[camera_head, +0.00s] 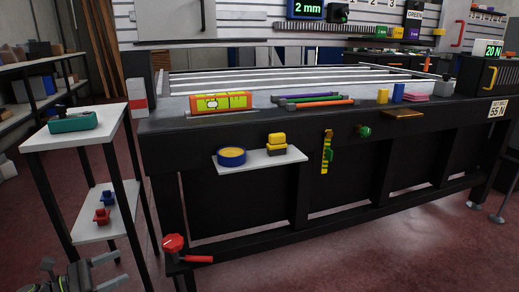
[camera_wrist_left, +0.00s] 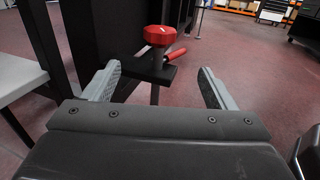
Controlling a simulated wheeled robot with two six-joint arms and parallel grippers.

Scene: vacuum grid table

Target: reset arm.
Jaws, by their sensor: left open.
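My left gripper (camera_head: 82,270) is at the bottom left of the head view, low in front of the white side table. In the left wrist view its two grey fingers (camera_wrist_left: 157,89) are spread apart with nothing between them. Beyond the fingers is a red knob (camera_wrist_left: 160,36) with a red handle (camera_wrist_left: 175,55) on a black bracket of the table leg. In the head view the red knob (camera_head: 173,243) is right of the gripper and apart from it. My right gripper is not in either view.
The black grid table (camera_head: 220,136) carries a level (camera_head: 221,102) and colored rods. A small shelf (camera_head: 263,161) juts from its front. The white side table (camera_head: 72,136) holds a teal tool (camera_head: 72,122). Red floor (camera_head: 330,255) is free in front.

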